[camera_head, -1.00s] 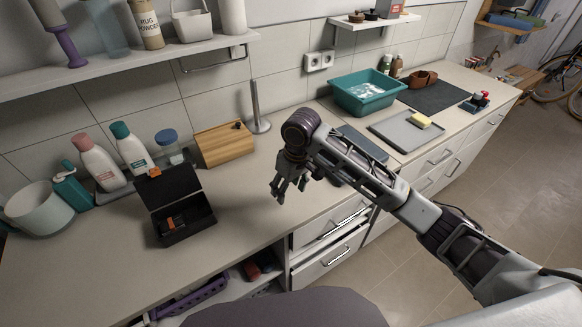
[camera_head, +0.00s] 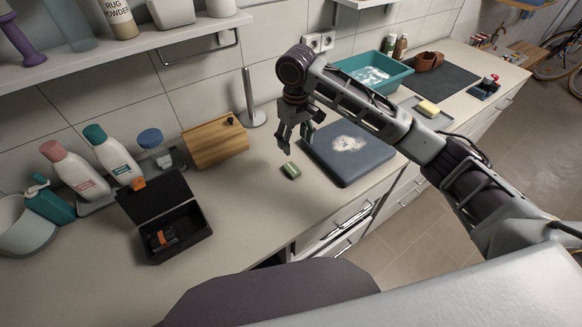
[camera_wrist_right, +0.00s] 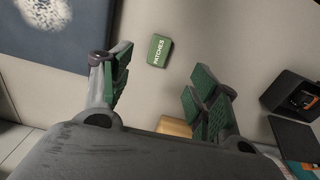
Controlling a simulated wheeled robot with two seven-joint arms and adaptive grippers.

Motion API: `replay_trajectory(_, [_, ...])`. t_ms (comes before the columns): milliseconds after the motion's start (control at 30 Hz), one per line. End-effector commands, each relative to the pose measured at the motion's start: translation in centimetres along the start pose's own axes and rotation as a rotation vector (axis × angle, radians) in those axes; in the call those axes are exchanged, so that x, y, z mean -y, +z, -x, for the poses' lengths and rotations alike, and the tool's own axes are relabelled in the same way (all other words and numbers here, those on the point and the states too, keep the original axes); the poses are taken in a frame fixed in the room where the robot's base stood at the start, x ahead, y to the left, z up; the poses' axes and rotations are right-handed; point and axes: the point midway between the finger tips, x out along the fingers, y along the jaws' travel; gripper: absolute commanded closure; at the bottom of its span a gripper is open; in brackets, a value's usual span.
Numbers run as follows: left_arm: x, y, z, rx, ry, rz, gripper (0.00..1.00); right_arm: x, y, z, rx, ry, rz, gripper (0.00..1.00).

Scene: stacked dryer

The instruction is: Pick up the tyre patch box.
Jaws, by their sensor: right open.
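The tyre patch box is a small green box (camera_head: 291,170) lying flat on the counter, left of a dark board. In the right wrist view the box (camera_wrist_right: 160,51), marked "PATCHES", lies beyond and between the open fingers. My right gripper (camera_head: 296,140) is open and empty, above the counter and a little behind the box in the head view. Its two fingers (camera_wrist_right: 163,95) show spread apart in the wrist view, with green pads, not touching the box. My left gripper does not show.
A dark blue board with white powder (camera_head: 330,163) lies right of the box. An open black case (camera_head: 150,251) stands to the left, with a wooden box (camera_head: 212,146) and a metal post (camera_head: 247,95) behind.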

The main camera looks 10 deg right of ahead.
Motion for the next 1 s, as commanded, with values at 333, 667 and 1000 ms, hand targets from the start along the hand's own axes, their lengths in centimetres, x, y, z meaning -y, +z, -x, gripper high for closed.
replay_trajectory(333, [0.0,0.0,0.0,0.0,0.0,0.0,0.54,0.0,0.0,-0.4,0.0,-0.001,0.0,0.39])
replay_trajectory(667, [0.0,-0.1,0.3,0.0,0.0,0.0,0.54,0.0,0.0,-3.9,0.001,-0.001,-0.001,0.39])
replay_trajectory(1000, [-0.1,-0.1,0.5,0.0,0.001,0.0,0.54,0.0,0.0,-8.0,0.001,0.0,0.0,0.39])
